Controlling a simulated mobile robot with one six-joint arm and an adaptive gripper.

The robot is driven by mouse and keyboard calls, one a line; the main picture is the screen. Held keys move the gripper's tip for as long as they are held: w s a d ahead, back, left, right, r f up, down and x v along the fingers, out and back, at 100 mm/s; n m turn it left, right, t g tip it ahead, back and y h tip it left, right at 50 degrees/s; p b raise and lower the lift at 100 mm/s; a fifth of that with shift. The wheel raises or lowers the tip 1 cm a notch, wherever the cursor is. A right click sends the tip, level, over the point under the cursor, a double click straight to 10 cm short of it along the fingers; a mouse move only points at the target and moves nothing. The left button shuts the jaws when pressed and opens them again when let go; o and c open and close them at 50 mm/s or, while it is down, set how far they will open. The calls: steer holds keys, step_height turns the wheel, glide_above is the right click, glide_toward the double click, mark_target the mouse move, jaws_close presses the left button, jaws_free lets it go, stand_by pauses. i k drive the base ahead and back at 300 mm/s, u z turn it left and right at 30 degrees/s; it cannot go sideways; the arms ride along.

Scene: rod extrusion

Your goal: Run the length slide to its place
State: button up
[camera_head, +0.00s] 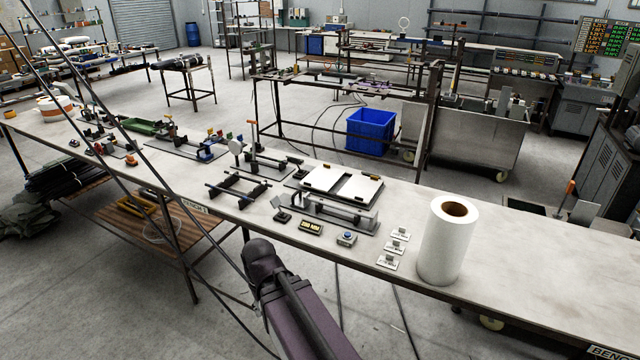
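I cannot tell for sure which part is the length slide. A fixture of dark rails with cross pieces (238,189) lies on the long bench and may carry it. Right of it is a low grey-framed fixture (340,212) with a clear front piece, below two pale plates (342,183) on a dark base. Small fixtures with coloured knobs (205,150) stand farther left on the bench. My gripper is not in view. Part of my own arm shows at the bottom centre, in front of the bench edge.
A white roll (447,242) stands upright on the bench (540,272), right of several small label cards (393,248). The bench's right end is mostly bare. A blue bin (371,131) stands on the floor behind.

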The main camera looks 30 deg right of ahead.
mark_target(301, 203)
steer(key=z, duration=0.25)
steer(key=i, duration=0.9)
steer(key=u, duration=0.1)
